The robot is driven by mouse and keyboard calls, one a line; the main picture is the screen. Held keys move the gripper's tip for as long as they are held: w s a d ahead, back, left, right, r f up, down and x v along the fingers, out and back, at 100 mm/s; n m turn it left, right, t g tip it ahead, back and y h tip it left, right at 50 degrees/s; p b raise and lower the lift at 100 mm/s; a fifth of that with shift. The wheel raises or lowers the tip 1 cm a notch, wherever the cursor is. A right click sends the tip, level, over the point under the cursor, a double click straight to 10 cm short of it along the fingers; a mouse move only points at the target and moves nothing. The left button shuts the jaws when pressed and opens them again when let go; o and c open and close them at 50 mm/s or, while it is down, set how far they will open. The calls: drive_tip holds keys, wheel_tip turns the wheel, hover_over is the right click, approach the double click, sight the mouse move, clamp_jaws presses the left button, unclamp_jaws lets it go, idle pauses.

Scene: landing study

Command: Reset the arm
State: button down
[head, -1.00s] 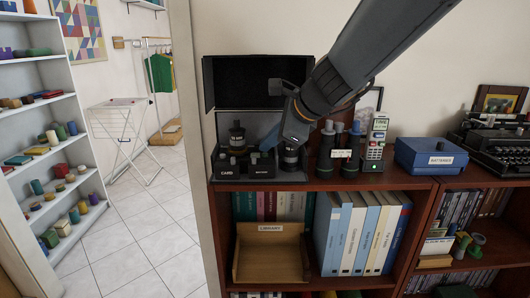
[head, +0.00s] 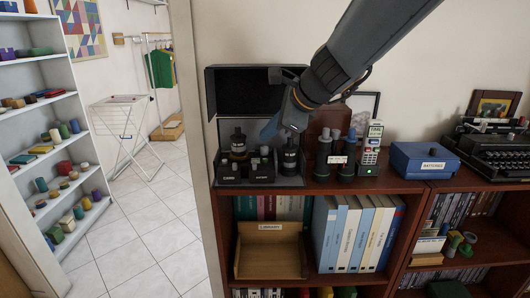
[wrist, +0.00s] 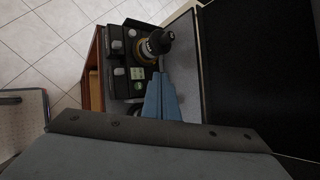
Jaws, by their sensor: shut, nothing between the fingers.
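My gripper (head: 270,130) hangs over an open case on top of the wooden bookcase, at the end of my arm coming from the upper right. Its blue fingers are together with nothing between them; they also show closed in the wrist view (wrist: 160,98). The case has a dark raised lid (head: 228,88). In it stand a dark round piece (head: 238,143) on the left and another (head: 290,158) on the right. The wrist view shows one dark round piece (wrist: 157,42) just beyond the fingertips. I cannot tell the exact gap.
Right of the case stand dark cylinders (head: 324,160), a handset (head: 371,143) on a base, a blue box (head: 423,159) and a typewriter (head: 498,150). A picture frame (head: 363,106) leans behind. The tiled floor (head: 150,235) is open at left.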

drive_tip(key=shift+r+p, duration=0.55)
drive_tip(key=shift+r, duration=0.3)
drive_tip(key=shift+f, duration=0.1)
drive_tip(key=s+d+f+n+g+h, duration=0.1)
drive_tip(key=s+d+f+n, duration=0.1)
drive_tip(key=s+f+n, duration=0.1)
drive_tip(key=s+d+f+n+g+h, duration=0.1)
drive_tip(key=s+d+f+n, duration=0.2)
drive_tip(key=f, duration=0.3)
drive_tip(key=s+d+f+n+g+h+b, duration=0.1)
drive_tip(key=s+d+f+n, duration=0.2)
drive_tip(key=s+f, duration=0.1)
drive_tip(key=shift+s+d+f, duration=0.2)
drive_tip(key=shift+s+f, duration=0.1)
drive_tip(key=shift+f, duration=0.15)
drive_tip(key=s+d+f+n+g+h+b, duration=0.1)
drive_tip(key=s+d+f+n+g+h, duration=0.1)
drive_tip(key=s+d+f+n, duration=0.5)
drive_tip(key=s+f+n+h, duration=0.1)
drive_tip(key=s+n, duration=0.2)
drive_tip(key=s, duration=0.1)
drive_tip(key=shift+d+f+g, duration=0.2)
drive_tip(key=shift+d+g, duration=0.1)
drive_tip(key=shift+d, duration=0.05)
drive_tip(key=shift+s, duration=0.1)
